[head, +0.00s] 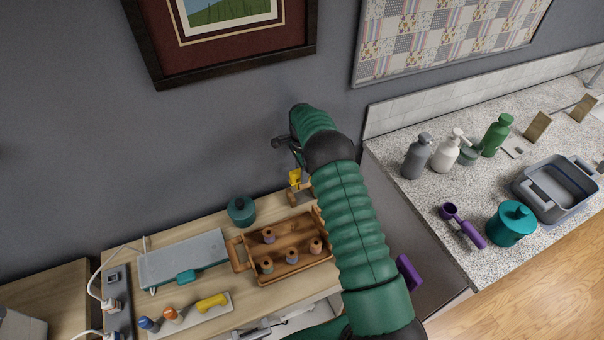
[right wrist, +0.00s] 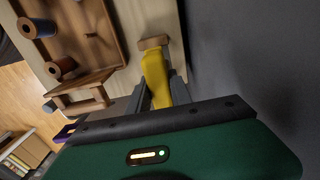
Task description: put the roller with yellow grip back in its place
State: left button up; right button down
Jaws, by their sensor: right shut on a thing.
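The roller with yellow grip (head: 295,178) is between the fingers of my right gripper, near the wall behind the wooden tray. In the right wrist view my right gripper (right wrist: 160,88) is shut on its yellow grip (right wrist: 154,72), and a wooden end piece (right wrist: 153,42) shows beyond the fingers. In the head view the green forearm and wrist hide much of the gripper. I cannot tell whether the roller touches the tabletop. My left gripper is not in view.
A wooden tray (head: 238,262) with several thread spools stands beside a teal pot (head: 241,210). A grey-blue board (head: 184,257) and a white strip with blue, orange and yellow items (head: 212,301) lie left. A speckled counter (head: 450,188) with bottles is right. The grey wall is close behind.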

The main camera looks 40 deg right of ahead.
jog(key=shift+r, duration=0.1)
jog(key=shift+s+a+f+b, duration=0.1)
jog(key=shift+a+f+b, duration=0.2)
jog(key=shift+f, duration=0.05)
notch_tip(320, 180, down, 3)
jog(key=shift+b, duration=0.85)
jog(key=shift+f, duration=0.25)
jog(key=shift+d+f, duration=0.1)
jog(key=shift+d, duration=0.1)
jog(key=shift+a, duration=0.2)
jog(key=shift+d, duration=0.1)
